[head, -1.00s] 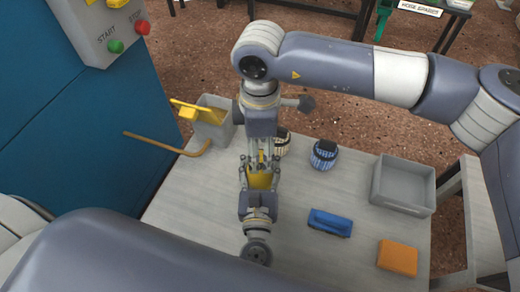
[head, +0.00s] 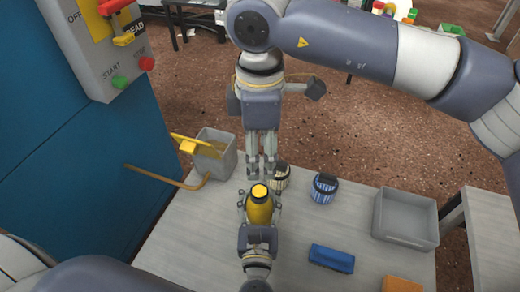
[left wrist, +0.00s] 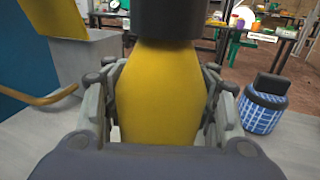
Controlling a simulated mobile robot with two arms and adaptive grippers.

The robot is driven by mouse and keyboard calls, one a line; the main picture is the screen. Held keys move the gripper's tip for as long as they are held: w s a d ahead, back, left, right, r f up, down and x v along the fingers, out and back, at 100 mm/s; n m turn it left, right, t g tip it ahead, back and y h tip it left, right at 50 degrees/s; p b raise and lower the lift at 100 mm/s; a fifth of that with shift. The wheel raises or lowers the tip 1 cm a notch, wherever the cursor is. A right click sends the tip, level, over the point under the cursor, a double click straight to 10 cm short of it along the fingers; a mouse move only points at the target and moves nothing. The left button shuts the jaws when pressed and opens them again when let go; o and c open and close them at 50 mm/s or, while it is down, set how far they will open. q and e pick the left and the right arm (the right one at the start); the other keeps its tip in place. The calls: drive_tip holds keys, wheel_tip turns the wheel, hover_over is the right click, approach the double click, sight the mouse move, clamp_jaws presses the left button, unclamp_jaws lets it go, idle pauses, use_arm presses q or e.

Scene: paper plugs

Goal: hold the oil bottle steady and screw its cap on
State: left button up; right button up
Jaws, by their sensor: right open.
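My right gripper (head: 262,172) points down just above and behind the cap. Its fingers are spread and empty, apart from the cap.
A grey tray (head: 405,218), a blue block (head: 331,259) and an orange block (head: 402,285) lie on the right. A grey bin (head: 215,157) and bent brown rod are at left.

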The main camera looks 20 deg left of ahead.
sight(259, 220)
use_arm(q)
drive_tip(key=o, duration=0.4)
drive_tip(key=v, duration=1.2)
